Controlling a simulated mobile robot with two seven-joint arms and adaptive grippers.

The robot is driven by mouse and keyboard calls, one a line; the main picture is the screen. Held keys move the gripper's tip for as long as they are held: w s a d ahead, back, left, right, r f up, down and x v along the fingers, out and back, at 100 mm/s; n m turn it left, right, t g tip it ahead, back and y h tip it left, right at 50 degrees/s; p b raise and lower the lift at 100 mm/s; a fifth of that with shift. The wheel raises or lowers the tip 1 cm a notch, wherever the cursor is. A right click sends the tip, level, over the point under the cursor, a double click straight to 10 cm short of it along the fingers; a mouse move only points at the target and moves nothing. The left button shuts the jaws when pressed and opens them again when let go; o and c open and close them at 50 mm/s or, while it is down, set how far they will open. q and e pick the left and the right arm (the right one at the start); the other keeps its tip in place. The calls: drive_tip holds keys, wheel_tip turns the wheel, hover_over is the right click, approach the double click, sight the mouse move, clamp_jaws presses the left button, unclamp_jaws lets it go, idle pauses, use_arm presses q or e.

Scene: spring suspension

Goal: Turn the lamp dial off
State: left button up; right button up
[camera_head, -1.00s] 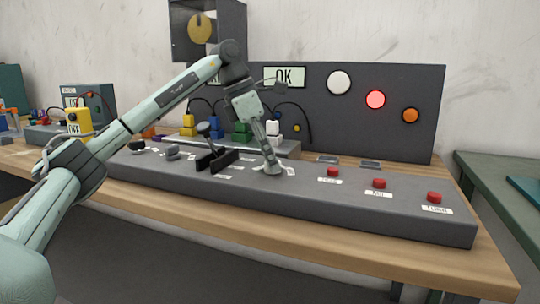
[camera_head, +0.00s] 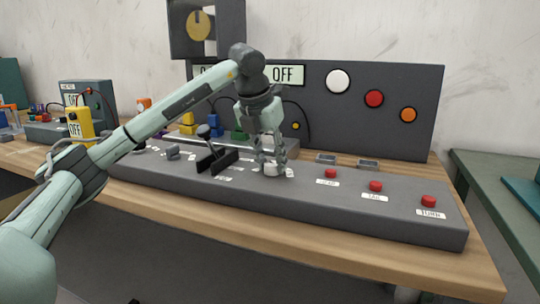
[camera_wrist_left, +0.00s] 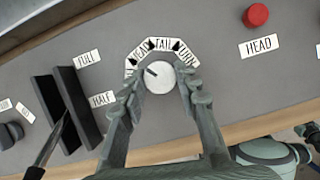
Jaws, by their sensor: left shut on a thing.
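The lamp dial (camera_wrist_left: 158,77) is a pale round knob on the grey console, with a dark pointer mark towards its upper left in the left wrist view. Labels reading HEAD, TAIL and TURN arc around its far side; a further label at the left is partly hidden. My left gripper (camera_head: 270,165) points down over the dial, and its fingers are shut on the dial's two sides. The dial (camera_head: 270,171) is partly covered by the fingers in the head view. My right gripper is not in view.
A black lever slot (camera_head: 217,161) with FULL and HALF labels lies left of the dial. Red buttons (camera_head: 375,186) line the console's right side. White, red and orange round lamps (camera_head: 374,98) sit on the upright panel. Plugs and cables stand behind the gripper.

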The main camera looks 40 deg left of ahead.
use_arm(q)
drive_tip(key=n+y, duration=0.1)
drive_tip(key=n, duration=0.1)
drive_tip(key=shift+d+n+p, duration=0.15)
drive_tip(key=shift+n+p, duration=0.15)
drive_tip(key=shift+p, duration=0.05)
drive_tip(key=shift+n+g+y+p, duration=0.35)
drive_tip(key=shift+n+y, duration=0.25)
drive_tip(key=shift+n, duration=1.1)
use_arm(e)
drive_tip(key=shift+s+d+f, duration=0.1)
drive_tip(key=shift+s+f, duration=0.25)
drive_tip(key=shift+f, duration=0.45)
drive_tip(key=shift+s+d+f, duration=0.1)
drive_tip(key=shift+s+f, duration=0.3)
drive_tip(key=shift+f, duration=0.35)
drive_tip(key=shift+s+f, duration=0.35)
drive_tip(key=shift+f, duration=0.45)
use_arm(q)
drive_tip(key=o, duration=1.2)
drive_tip(key=shift+c, duration=0.2)
drive_tip(key=shift+r, duration=0.1)
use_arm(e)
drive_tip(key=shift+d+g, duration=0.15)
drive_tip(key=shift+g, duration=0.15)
use_arm(q)
drive_tip(key=v, duration=1.1)
drive_tip(key=shift+r, duration=0.45)
